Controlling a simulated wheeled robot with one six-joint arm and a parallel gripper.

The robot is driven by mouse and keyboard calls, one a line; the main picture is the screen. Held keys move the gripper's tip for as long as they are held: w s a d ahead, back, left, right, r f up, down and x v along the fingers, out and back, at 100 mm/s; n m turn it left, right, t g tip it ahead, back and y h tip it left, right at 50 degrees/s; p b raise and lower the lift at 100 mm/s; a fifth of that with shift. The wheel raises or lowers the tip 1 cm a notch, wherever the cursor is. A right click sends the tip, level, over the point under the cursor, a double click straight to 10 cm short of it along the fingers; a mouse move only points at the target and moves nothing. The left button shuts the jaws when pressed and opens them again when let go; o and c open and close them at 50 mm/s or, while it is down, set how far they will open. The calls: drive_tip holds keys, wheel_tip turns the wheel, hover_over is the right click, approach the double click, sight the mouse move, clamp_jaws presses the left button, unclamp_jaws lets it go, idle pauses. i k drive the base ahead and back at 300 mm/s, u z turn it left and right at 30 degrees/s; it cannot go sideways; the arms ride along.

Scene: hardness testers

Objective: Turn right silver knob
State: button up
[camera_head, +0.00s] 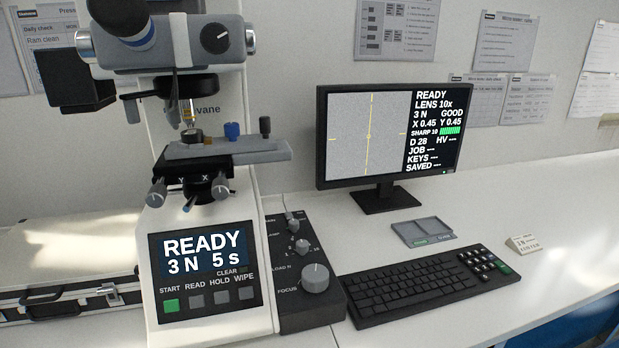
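The hardness tester (205,215) stands at the left, its lit panel reading "READY 3 N 5 s". A silver knob (250,38) sticks out from the right side of its grey head, and a matching silver knob (85,43) is on the left side. Below the stage (225,152), a grey knob (221,188) sits at the right and another grey knob (155,192) at the left. A large silver focus knob (315,278) is on the black control box (305,312), right of the tester. I cannot tell which knob the task names. My gripper is not in view.
A monitor (390,135) stands behind a black keyboard (425,285). A small grey tray (422,232) lies between them. A black case (60,300) is left of the tester. The white bench (560,210) is mostly clear at the right, with a small block (524,244) on it.

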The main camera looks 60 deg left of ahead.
sight(219, 187)
drive_tip(key=z, duration=0.25)
drive_tip(key=i, duration=1.1)
drive_tip(key=u, duration=2.7)
